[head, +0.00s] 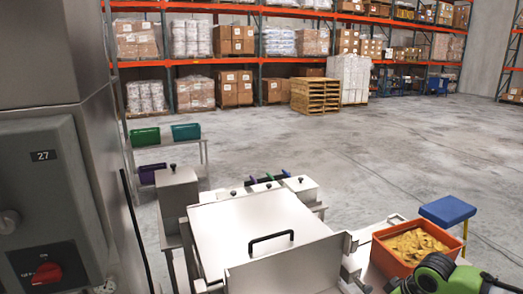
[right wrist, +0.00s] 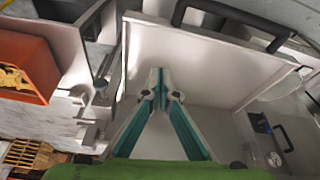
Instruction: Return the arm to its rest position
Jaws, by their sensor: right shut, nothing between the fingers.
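My right gripper (right wrist: 160,88) shows in the right wrist view with its teal-edged fingers brought together at the tips and nothing between them. It hangs in front of a pale steel panel and does not appear to hold anything. In the head view only a green and black part of my right arm shows at the bottom right, beside the orange bin; the fingers are out of that picture. My left gripper is not in either view.
A steel machine with a black-handled lid (head: 255,222) fills the near middle. An orange bin (head: 383,258) of yellowish pieces stands close to my right arm, with a blue-topped stool (head: 447,211) behind. A grey control cabinet (head: 45,190) stands at left. Open floor lies beyond.

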